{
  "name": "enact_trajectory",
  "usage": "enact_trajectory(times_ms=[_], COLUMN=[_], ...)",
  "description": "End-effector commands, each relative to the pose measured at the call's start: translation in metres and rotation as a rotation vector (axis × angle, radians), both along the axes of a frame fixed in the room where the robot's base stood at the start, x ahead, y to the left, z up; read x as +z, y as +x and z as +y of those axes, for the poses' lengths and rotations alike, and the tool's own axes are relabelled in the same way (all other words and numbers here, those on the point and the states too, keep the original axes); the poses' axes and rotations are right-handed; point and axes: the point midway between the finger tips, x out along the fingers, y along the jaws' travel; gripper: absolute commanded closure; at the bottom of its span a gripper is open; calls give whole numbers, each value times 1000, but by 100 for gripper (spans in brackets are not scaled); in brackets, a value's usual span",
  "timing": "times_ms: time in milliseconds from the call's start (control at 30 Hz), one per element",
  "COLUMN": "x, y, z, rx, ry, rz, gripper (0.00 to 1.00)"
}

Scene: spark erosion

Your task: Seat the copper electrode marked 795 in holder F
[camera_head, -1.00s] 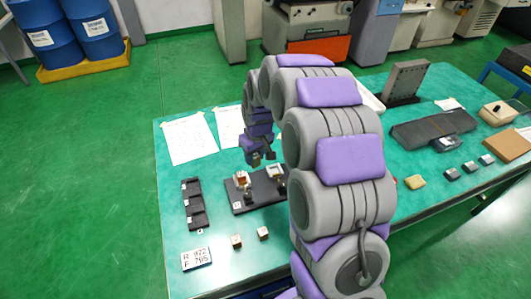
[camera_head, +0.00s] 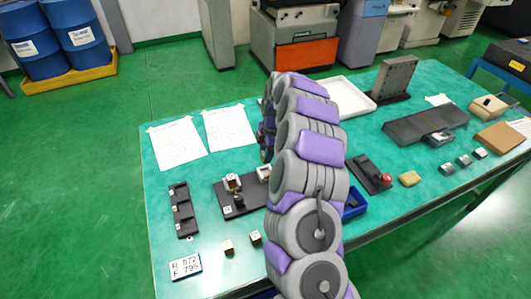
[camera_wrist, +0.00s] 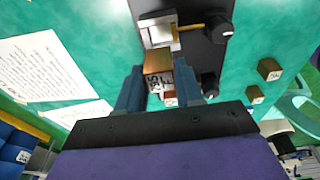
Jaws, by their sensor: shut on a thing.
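My gripper (camera_wrist: 160,75) is shut on a copper block (camera_wrist: 157,63) in the wrist view. The block has a pale face with dark sideways digits that I cannot read surely. It is in front of a metal holder (camera_wrist: 157,32) with a brass screw and black knob; whether they touch is unclear. A second holder is mostly hidden behind my fingers. In the head view, the dark base (camera_head: 241,207) carries a left holder (camera_head: 232,182) and a right holder (camera_head: 264,172), partly covered by my arm. My gripper is hidden there.
A card (camera_head: 186,266) reads about "R 972, F 795". Two loose copper blocks (camera_head: 228,247) (camera_head: 255,236) lie in front of the base. A black slotted rack (camera_head: 183,211) lies left. A blue bin (camera_head: 353,203) and white tray (camera_head: 350,97) are right of my arm.

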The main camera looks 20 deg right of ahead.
Motion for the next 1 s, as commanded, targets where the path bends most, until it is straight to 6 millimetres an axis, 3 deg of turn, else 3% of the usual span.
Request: enact_trajectory(times_ms=[1000], x=[-57], y=[-1], z=[0], rx=[-4], ry=[0], rz=[3], gripper=[100])
